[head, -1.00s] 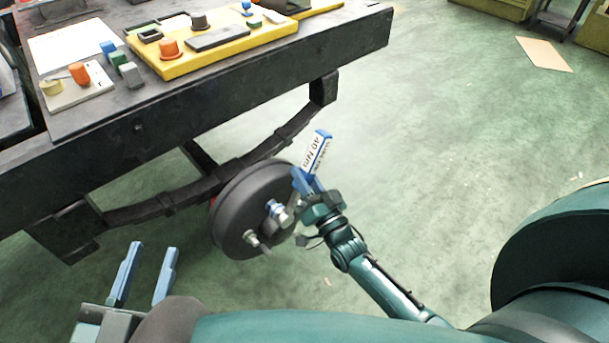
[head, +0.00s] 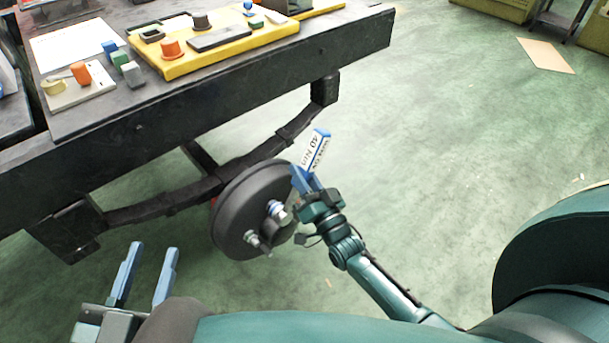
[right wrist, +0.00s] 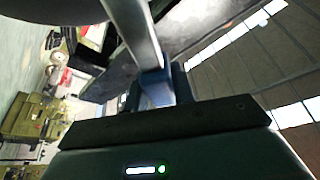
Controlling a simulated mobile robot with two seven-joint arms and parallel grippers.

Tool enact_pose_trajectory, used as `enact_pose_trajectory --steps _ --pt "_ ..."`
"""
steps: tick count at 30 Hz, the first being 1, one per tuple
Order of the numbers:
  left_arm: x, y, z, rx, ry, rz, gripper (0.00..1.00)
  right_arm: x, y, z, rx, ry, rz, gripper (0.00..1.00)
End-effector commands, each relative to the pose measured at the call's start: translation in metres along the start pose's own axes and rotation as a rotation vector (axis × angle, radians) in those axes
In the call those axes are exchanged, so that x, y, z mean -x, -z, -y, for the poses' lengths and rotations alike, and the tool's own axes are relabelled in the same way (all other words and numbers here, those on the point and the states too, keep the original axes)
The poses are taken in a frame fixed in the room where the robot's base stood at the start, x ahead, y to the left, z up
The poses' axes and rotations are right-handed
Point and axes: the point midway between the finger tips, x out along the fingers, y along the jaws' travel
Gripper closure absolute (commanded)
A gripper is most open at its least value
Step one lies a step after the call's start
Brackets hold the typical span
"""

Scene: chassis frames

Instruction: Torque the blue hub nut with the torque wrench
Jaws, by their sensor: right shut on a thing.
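The torque wrench (head: 314,149), with a white label marked in Nm, is in my right gripper (head: 307,182). The gripper is shut on it, beside the right rim of the dark wheel hub (head: 240,205). The wrench's metal shaft crosses the right wrist view (right wrist: 136,35). The blue hub nut (head: 275,207) shows on the hub face, with bare metal at its outer end. The wrench's working end is close to this nut; I cannot tell whether it is seated. My left gripper (head: 153,250) is open and empty, low at the left of the head view.
A second metal stud (head: 256,240) sticks out below the blue nut. The dark chassis frame (head: 215,100) and its leaf spring (head: 150,207) lie behind the hub. A yellow tray (head: 180,70) with several parts rests on top.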

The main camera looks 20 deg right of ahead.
Motion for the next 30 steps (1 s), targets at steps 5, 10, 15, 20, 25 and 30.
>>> enact_pose_trajectory --steps 5,10,15,20,25,30 --pt "0.0000 0.0001 -0.0001 0.000 0.000 0.000 0.66 -0.0014 0.0018 0.0013 0.000 0.003 -0.005 1.00" --pt "0.0000 0.0000 -0.0003 0.001 -0.001 0.000 0.66 -0.0014 0.0018 0.0013 0.000 0.003 -0.006 1.00" --pt "0.0001 -0.0004 -0.0005 0.001 -0.001 0.001 0.66 -0.0023 0.0014 0.0012 0.000 0.003 -0.006 1.00" --pt "0.0003 -0.0013 -0.0008 0.001 -0.001 0.001 0.66 -0.0047 0.0001 0.0012 -0.001 0.003 -0.006 1.00" --pt "0.0004 -0.0018 -0.0010 0.001 -0.002 0.001 0.66 -0.0067 -0.0007 0.0013 -0.001 0.003 -0.005 1.00" --pt "0.0004 -0.0017 -0.0011 0.002 -0.002 0.001 0.66 -0.0068 -0.0006 0.0013 -0.001 0.003 -0.005 1.00"
